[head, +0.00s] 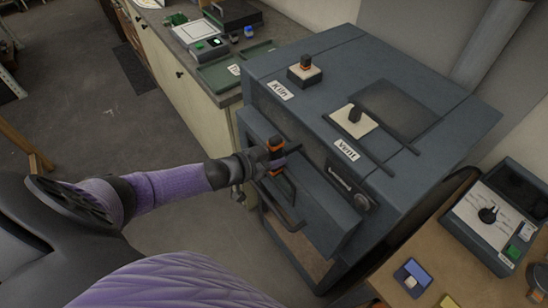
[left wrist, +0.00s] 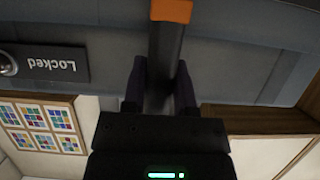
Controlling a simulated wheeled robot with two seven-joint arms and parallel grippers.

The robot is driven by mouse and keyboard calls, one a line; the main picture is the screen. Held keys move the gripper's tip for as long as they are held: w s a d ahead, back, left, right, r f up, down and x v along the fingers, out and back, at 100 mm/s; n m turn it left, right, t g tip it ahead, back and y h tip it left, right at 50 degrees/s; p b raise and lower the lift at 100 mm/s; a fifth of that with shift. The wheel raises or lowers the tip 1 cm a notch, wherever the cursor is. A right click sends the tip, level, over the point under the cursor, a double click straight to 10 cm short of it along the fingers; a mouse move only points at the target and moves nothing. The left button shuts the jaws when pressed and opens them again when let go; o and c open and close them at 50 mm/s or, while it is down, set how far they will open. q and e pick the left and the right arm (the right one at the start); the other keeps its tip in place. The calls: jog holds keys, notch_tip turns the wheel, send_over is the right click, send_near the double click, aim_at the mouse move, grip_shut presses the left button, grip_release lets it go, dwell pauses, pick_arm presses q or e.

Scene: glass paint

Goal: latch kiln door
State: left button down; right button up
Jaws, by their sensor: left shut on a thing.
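The kiln (head: 300,108) is a big blue-grey box with a "Kiln" label on top. Its front door panel (head: 325,212) faces my left arm. A dark latch lever with an orange band (head: 277,143) stands at the left of the door front. My left gripper (head: 272,158) is shut on this lever. In the left wrist view the fingers (left wrist: 160,88) lie on both sides of the dark lever (left wrist: 163,45), its orange band at the top edge. A "Locked" plate shows there (left wrist: 50,64). Whether the door is fully closed is hard to tell. My right gripper is out of view.
A counter with a green tray (head: 225,72) stands at the left. A wooden table with a dial box (head: 490,222) is at the right. The floor at the left is mostly free.

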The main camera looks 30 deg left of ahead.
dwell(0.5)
pick_arm(q)
jog(key=shift+c, duration=2)
grip_release()
jog(key=p+v, duration=0.2)
jog(key=v, duration=0.8)
jog(key=shift+p, duration=0.35)
